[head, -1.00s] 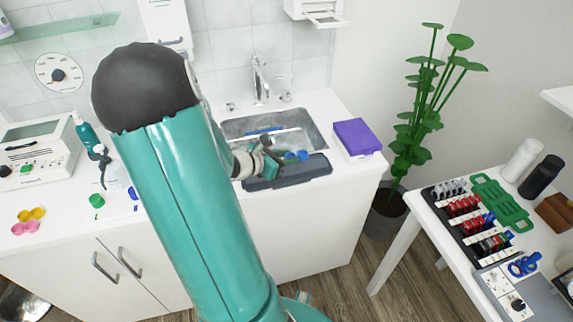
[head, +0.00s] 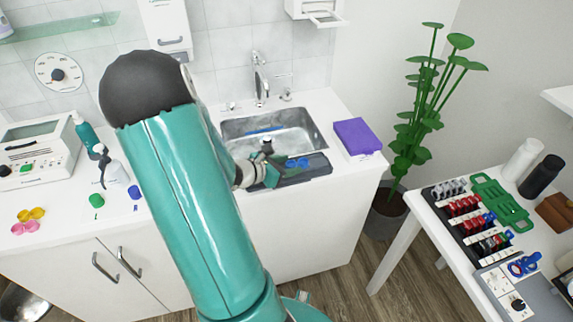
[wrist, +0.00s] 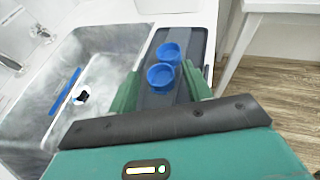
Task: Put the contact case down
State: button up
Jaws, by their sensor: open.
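The contact case, two round blue cups (wrist: 161,76) side by side, appears to rest on a dark grey ribbed tray (wrist: 188,38) beside the sink. In the head view the blue case (head: 297,163) shows on the tray (head: 318,169), just right of my gripper (head: 275,170). In the wrist view my gripper (wrist: 160,80) is open. Its two green fingers stand on either side of the nearer cup, with gaps visible. The underside of the case is hidden.
The metal sink (head: 308,128) lies behind the tray, with a blue item (wrist: 65,92) in it. A purple-topped box (head: 357,137) stands right of the sink. A pump bottle (head: 112,172) and small yellow, pink, green and blue items are on the left counter.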

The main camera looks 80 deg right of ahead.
jog(key=shift+r, duration=0.15)
jog(key=shift+w+a+r, duration=0.15)
jog(key=shift+w+a, duration=0.05)
jog(key=v, duration=1.1)
jog(key=shift+a, duration=0.2)
jog(key=shift+w, duration=0.15)
jog(key=w+a+r+m+t+y, duration=0.3)
jog(key=w+a+r+t, duration=0.1)
jog(key=a, duration=0.9)
jog(key=w+a+r+m+t+y, duration=0.3)
jog(key=a+r+m+t+y, duration=0.1)
jog(key=a, duration=0.9)
jog(key=w+a+r+m+t+y, duration=0.3)
jog(key=a+r, duration=0.5)
jog(key=a, duration=0.5)
jog(key=w+t, duration=0.1)
jog(key=t, duration=0.1)
jog(key=shift+w+a+t+y, duration=0.3)
jog(key=shift+w+t, duration=0.05)
jog(key=shift+t, duration=0.05)
